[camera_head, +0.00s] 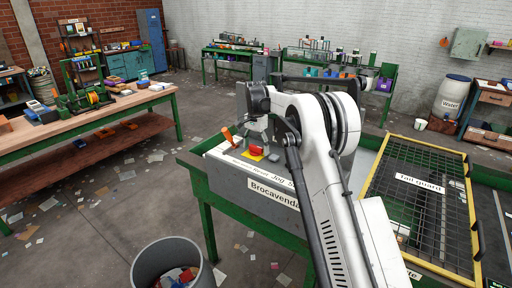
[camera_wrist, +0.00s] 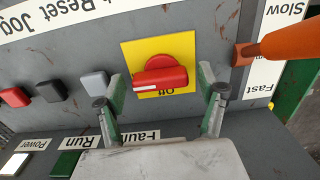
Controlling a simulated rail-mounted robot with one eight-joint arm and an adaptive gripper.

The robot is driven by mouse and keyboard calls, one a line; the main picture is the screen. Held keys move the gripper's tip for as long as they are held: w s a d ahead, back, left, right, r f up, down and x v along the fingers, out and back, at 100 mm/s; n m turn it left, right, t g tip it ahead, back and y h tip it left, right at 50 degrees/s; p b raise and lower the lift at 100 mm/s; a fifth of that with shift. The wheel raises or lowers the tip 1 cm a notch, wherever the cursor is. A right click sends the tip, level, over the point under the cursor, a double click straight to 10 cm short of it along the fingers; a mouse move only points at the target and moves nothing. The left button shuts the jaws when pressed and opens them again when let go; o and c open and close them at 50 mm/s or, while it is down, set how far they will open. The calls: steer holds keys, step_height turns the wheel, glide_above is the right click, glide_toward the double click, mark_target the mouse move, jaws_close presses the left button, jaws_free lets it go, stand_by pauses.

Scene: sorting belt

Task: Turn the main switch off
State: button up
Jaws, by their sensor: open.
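The main switch (camera_wrist: 163,76) is a red rotary knob on a yellow plate (camera_wrist: 130,52). Its bar lies nearly level in the wrist view, with a white mark toward the left end. An upside-down "Off" label shows just below the bar. In the head view the switch (camera_head: 256,150) sits on top of the grey control box (camera_head: 270,185). My gripper (camera_wrist: 163,84) is open, with one finger on each side of the knob. Small gaps seem to show between fingers and knob; I cannot tell whether either touches. In the head view my gripper (camera_head: 257,131) is just above the switch.
An orange lever (camera_wrist: 285,44) stands right of the switch in the wrist view, beside "Slow" and "Fast" labels. Red, black and grey buttons (camera_wrist: 48,91) lie to the left. A mesh guard (camera_head: 420,190) is right of my arm. A bin (camera_head: 170,262) stands below the box.

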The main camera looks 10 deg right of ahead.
steer(key=c, duration=1.1)
steer(key=shift+c, duration=0.2)
steer(key=n+b, duration=0.2)
steer(key=n, duration=0.1)
steer(key=shift+f, duration=0.1)
steer(key=n+b, duration=0.2)
steer(key=n, duration=0.3)
steer(key=shift+w+b, duration=0.1)
steer(key=shift+b, duration=0.3)
steer(key=n+b, duration=0.1)
steer(key=n, duration=0.4)
steer(key=n+b, duration=0.1)
steer(key=n, duration=0.3)
steer(key=shift+w+n, duration=0.1)
steer(key=shift+n, duration=0.3)
